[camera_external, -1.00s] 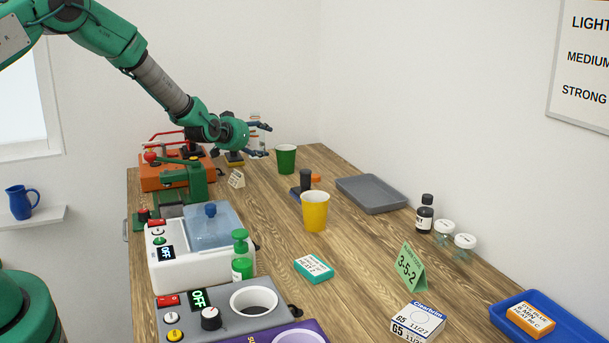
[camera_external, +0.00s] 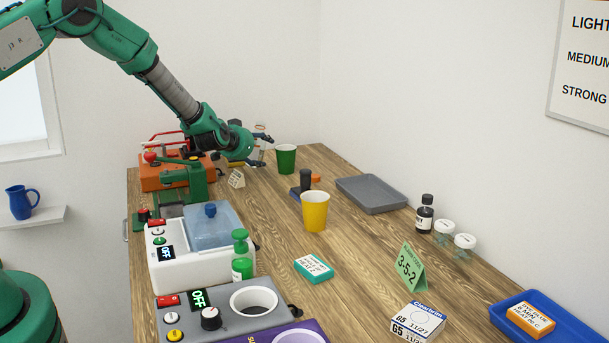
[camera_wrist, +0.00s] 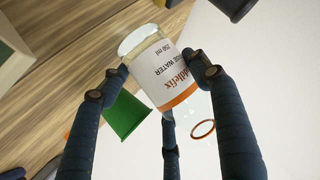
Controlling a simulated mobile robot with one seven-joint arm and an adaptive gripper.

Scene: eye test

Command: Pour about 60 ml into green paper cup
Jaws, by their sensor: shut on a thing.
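The green paper cup (camera_external: 286,159) stands upright near the table's far end; it also shows in the wrist view (camera_wrist: 126,115), beyond the fingers. My gripper (camera_external: 262,143) is just left of the cup in the external view, above the table. In the wrist view its dark blue fingers (camera_wrist: 162,78) are shut on a clear bottle (camera_wrist: 176,72) with a white label reading "WATER" and "250 ml" and an orange band. An orange ring shows at the clear end. The bottle is mostly hidden in the external view. I cannot tell its liquid level or any flow.
A yellow cup (camera_external: 315,212) stands nearer the camera, with a dark blue object (camera_external: 298,191) behind it. A grey tray (camera_external: 371,194) lies to the right. A folded card (camera_external: 236,179) and an orange machine (camera_external: 160,178) are left of the cup. The middle of the table is fairly clear.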

